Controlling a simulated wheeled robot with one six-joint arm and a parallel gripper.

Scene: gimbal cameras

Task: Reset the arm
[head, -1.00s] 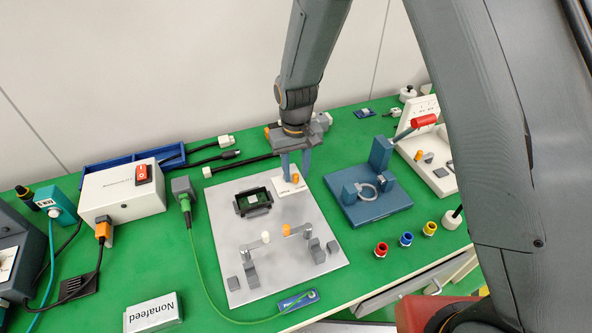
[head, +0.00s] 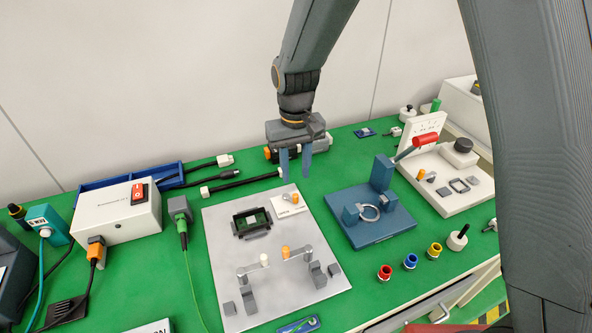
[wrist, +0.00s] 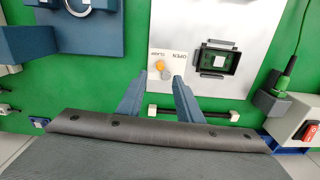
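My gripper (head: 295,163) hangs above the green table, over the back edge of the grey metal plate, with its two blue fingers apart. In the wrist view my gripper (wrist: 159,82) also shows both fingers spread with nothing between them. A small white card with an orange knob (head: 294,198) lies on the plate below the fingers. In the wrist view the card (wrist: 165,62) reads OPEN and CLAMP.
The metal plate (head: 222,290) carries a black socket with a green chip (head: 251,221) and small clamps. A blue fixture (head: 377,232) stands to the right. Red, blue and yellow rings sit near the front edge. A white box (head: 118,215) with a red switch stands left.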

